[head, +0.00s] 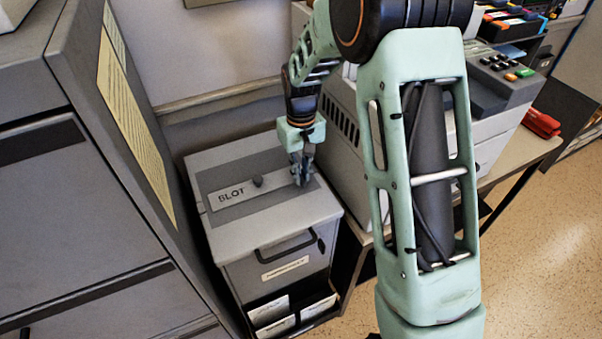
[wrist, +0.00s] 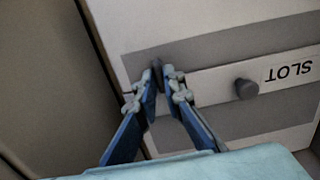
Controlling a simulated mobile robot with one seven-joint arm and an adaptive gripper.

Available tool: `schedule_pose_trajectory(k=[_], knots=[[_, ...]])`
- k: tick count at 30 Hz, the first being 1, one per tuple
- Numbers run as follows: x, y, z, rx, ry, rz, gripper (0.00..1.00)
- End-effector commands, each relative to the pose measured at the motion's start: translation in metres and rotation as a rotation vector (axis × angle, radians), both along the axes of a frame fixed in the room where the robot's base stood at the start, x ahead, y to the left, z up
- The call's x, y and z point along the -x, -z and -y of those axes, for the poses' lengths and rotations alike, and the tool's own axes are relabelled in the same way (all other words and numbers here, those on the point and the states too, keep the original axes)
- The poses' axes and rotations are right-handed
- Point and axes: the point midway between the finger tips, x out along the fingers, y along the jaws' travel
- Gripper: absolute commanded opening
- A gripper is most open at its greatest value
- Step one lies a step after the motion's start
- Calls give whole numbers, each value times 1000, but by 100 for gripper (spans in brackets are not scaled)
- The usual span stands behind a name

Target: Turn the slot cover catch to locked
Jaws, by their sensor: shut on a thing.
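The slot cover (head: 279,183) is a light strip lettered SLOT on a darker grey panel, on top of a grey box (head: 322,208). A round dark knob (head: 258,181) stands on the strip; the knob also shows in the wrist view (wrist: 245,88). My gripper (head: 301,179) points down at the strip's right end in the head view. In the wrist view my gripper (wrist: 159,76) is shut on a small dark upright piece, the catch (wrist: 157,66), at the end of the strip. The fingers hide most of the catch, and I cannot read its setting.
A tall grey cabinet (head: 60,200) stands close on the left. A large pale machine (head: 345,130) stands close behind and right of the box. The box front has a dark handle (head: 287,247) and paper-filled compartments (head: 273,312). Open floor (head: 540,260) lies at right.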

Motion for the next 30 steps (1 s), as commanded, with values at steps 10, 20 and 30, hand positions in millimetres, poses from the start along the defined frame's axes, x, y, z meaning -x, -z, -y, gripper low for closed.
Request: schedule_pose_trajectory(k=[10,20,30], knots=[[0,-1,0,0,32,1,0],[0,-1,0,0,31,1,18],[0,-1,0,0,30,1,26]])
